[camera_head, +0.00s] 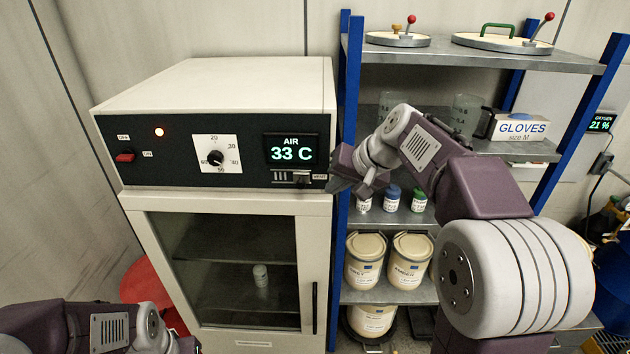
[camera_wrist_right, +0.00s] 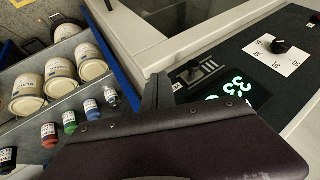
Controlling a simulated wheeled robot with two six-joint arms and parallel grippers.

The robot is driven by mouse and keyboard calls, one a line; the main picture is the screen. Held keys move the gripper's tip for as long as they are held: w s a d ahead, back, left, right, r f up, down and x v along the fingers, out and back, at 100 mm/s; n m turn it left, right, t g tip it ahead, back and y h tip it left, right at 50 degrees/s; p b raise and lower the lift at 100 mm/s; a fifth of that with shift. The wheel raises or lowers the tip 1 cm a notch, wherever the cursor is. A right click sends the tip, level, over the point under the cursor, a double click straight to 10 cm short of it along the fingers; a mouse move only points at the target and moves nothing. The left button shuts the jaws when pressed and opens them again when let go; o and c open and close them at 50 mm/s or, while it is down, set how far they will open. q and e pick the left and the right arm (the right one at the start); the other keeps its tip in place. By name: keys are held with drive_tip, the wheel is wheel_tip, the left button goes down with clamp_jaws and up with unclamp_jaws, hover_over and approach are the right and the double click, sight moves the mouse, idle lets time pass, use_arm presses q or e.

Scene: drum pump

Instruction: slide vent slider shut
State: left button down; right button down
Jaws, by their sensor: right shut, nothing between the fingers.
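The vent slider (camera_head: 300,178) is a small dark knob on the black control panel (camera_head: 240,152), below the lit AIR 33 C display. It sits at the right end of its slotted plate, and the pale slots show left of it. The slider also shows in the right wrist view (camera_wrist_right: 190,73). My right gripper (camera_head: 338,178) is shut and empty, just right of the slider near the panel's right edge. A small gap seems to separate them; contact cannot be told. My left gripper (camera_head: 182,345) is low at the left, mostly cut off, its fingers unclear.
The panel also has a dial (camera_head: 215,157) and a red switch (camera_head: 125,157). Below is a glass-doored cabinet (camera_head: 313,235) with a vertical handle. A blue-posted shelf (camera_head: 350,90) with tubs, small bottles and a glove box stands close on the right.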

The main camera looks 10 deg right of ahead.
sight(301, 182)
drive_tip(key=shift+w+a+f+p, duration=0.15)
drive_tip(key=shift+w+a+p, duration=0.5)
drive_tip(key=shift+a, duration=0.35)
drive_tip(key=shift+w+a+f+p, duration=0.1)
drive_tip(key=shift+w+a+p, duration=0.5)
drive_tip(key=shift+a, duration=0.4)
drive_tip(key=shift+w, duration=0.1)
drive_tip(key=a, duration=0.2)
drive_tip(key=w+a+p, duration=0.1)
drive_tip(key=a, duration=0.2)
drive_tip(key=shift+w, duration=0.2)
drive_tip(key=shift+f, duration=0.1)
